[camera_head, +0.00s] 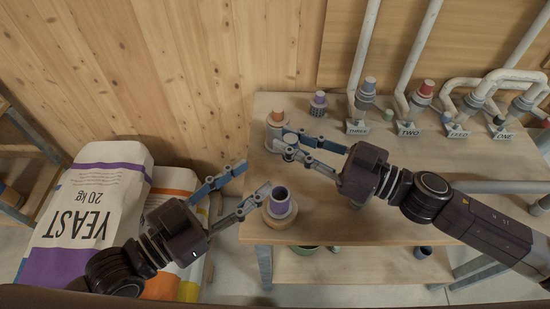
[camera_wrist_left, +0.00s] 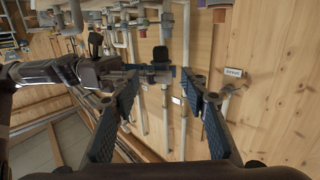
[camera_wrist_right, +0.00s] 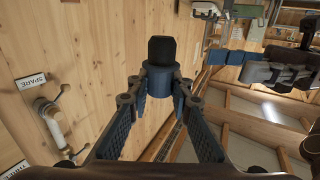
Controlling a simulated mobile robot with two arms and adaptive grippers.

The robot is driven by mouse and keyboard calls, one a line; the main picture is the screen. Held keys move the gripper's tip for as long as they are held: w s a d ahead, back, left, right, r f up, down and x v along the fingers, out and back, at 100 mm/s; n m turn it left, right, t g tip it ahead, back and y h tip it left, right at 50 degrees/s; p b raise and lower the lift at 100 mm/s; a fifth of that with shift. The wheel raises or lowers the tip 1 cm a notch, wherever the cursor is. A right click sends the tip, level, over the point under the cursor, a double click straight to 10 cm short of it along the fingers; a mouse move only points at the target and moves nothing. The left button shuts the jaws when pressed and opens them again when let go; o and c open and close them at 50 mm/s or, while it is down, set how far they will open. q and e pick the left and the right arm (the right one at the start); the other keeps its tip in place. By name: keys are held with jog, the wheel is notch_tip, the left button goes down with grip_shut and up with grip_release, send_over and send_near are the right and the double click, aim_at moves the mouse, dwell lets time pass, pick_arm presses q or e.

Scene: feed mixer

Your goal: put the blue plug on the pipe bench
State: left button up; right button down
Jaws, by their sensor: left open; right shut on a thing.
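The blue plug (camera_wrist_right: 160,83), a blue collar with a dark end, is between the fingertips of my right gripper (camera_wrist_right: 158,95) in the right wrist view. My left gripper (camera_head: 254,178) is open and empty, at the bench's left edge. Its spread fingers show in the left wrist view (camera_wrist_left: 162,90).
A purple-topped fitting (camera_head: 280,203) on a round base stands beside my left fingertips. An orange-topped one (camera_head: 277,118) and a purple-banded one (camera_head: 318,103) stand at the back left. Labelled pipe fittings (camera_head: 358,127) line the back. A yeast sack (camera_head: 90,210) leans left.

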pick_arm(q)
jog(key=x, duration=0.9)
jog(key=shift+c, duration=0.5)
jog(key=c, duration=0.8)
jog(key=shift+c, duration=0.6)
pick_arm(e)
jog(key=c, duration=1.7)
grip_release()
jog(key=shift+o, duration=0.2)
jog(key=shift+d, duration=0.1)
